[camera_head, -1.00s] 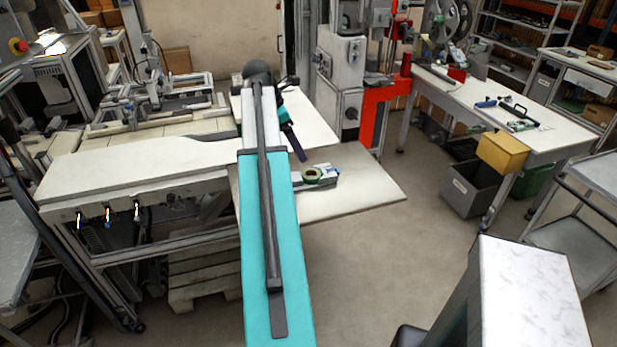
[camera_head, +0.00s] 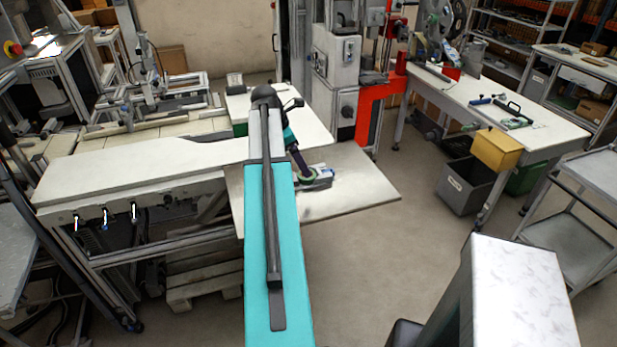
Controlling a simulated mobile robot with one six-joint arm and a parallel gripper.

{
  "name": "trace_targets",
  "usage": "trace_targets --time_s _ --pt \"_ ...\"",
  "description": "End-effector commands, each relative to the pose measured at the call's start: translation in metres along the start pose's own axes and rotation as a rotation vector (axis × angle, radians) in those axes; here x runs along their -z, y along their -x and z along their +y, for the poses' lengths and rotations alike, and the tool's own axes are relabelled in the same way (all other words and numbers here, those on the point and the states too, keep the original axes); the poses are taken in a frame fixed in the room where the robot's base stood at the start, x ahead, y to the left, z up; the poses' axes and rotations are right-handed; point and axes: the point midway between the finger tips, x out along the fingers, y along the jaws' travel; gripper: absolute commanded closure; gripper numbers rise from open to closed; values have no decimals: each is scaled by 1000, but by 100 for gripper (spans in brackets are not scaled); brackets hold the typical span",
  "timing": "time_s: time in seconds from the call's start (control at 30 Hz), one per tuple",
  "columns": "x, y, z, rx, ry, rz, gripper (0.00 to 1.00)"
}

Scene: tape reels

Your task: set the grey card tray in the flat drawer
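The far end of my arm, with my gripper (camera_head: 318,178), is over the pale flat panel (camera_head: 365,185) that juts out below the bench top. The fingers are too small and partly hidden to tell open from shut, or whether anything is held. The panel may be the flat drawer; I cannot tell for sure. No grey card tray can be made out clearly. A small dark grey box-like thing (camera_head: 235,83) stands at the back of the bench, behind my arm, but I cannot tell what it is.
The white bench top (camera_head: 130,165) lies left of my arm. A red machine frame (camera_head: 370,115) stands behind the panel. At right are a table with a yellow bin (camera_head: 497,149), a grey crate (camera_head: 462,190) and a cart (camera_head: 590,215). Open floor lies in front of the panel.

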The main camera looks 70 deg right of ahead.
Motion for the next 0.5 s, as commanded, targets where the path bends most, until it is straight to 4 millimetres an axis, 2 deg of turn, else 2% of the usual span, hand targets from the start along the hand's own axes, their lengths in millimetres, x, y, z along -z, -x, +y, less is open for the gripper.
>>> trace_targets --time_s 0.2,0.5 --pt "0 -15 0 1 0 0 12" --pt "-1 -17 0 0 -1 0 12"
